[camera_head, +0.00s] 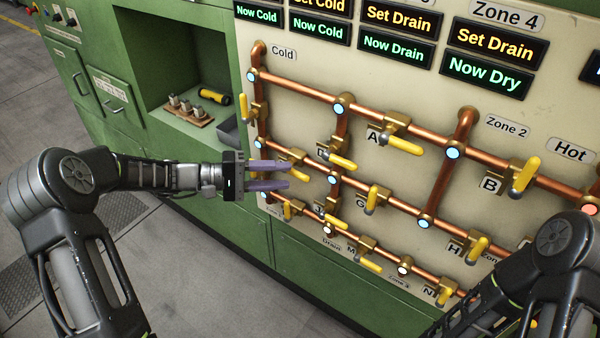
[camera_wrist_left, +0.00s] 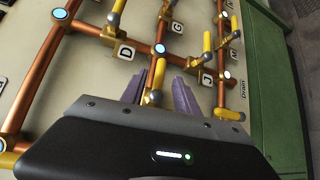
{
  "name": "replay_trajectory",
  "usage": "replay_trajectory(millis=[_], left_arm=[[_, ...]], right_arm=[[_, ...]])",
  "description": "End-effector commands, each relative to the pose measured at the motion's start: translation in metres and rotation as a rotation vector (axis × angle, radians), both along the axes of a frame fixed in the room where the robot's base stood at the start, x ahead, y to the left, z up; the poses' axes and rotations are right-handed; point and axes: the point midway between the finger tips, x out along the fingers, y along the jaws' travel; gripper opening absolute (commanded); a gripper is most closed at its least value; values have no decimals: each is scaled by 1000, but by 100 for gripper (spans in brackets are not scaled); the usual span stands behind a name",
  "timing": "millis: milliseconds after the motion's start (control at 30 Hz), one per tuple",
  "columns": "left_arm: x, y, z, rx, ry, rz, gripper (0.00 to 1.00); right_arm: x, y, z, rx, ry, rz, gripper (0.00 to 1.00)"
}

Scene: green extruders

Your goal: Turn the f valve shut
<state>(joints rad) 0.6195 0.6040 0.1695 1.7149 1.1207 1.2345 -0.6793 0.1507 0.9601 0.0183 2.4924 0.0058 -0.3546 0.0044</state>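The copper pipe panel carries brass valves with yellow handles. The valve at my left gripper (camera_head: 287,175) has its yellow handle (camera_head: 299,171) just beyond the purple fingers. Its letter label is hidden, so I cannot read whether it is F. In the left wrist view this yellow handle (camera_wrist_left: 157,76) stands between the two spread fingers (camera_wrist_left: 158,92), with a visible gap on each side. The gripper is open and holds nothing. The right arm (camera_head: 565,245) shows at the lower right, but its gripper is out of view.
Valve D (camera_wrist_left: 107,32), valve G (camera_head: 371,199) and valve J (camera_wrist_left: 207,62) are close around the left gripper. Valves A (camera_head: 400,143), B (camera_head: 524,175) and H (camera_head: 478,249) are further right. A recessed shelf (camera_head: 185,75) holds small items. Floor is clear below.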

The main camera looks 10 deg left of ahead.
Motion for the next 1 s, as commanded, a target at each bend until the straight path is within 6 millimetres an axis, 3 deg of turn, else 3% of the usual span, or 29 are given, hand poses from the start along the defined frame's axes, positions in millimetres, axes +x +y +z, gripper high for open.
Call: replay_trajectory(millis=[300, 667, 1000], left_arm=[[17, -43, -4, 0, -1, -3, 37], [21, -49, -7, 1, -1, 1, 37], [20, -48, -7, 1, -1, 0, 10]], right_arm=[[-2, -1, 15, -4, 6, -1, 36], [-2, -1, 15, -5, 7, -2, 36], [-2, -1, 15, -4, 7, -2, 36]])
